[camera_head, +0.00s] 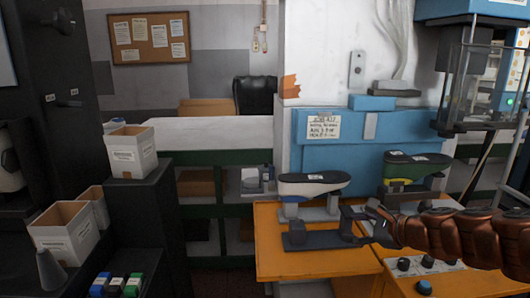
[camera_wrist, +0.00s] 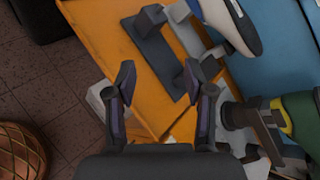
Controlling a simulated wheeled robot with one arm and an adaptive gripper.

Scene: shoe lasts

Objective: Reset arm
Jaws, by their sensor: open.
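My gripper (camera_head: 362,226) is at the right, over the orange table (camera_head: 275,262); its fingers (camera_wrist: 163,78) stand apart with nothing held between them in the wrist view. A dark flat stand (camera_head: 300,240) lies on the table in front of the fingers and also shows in the wrist view (camera_wrist: 150,50). A shoe last with a dark top and white side (camera_head: 314,185) sits on a stand behind it, and also at the top of the wrist view (camera_wrist: 238,28). A green shoe last (camera_head: 420,168) stands to its right, partly visible in the wrist view (camera_wrist: 302,115).
A blue panel (camera_head: 380,145) rises behind the lasts. A blue machine with a clear guard (camera_head: 480,85) is at the upper right. White boxes (camera_head: 132,150) stand on dark shelving at left. Buttons (camera_head: 425,262) sit at the table's front right. Tiled floor shows left in the wrist view.

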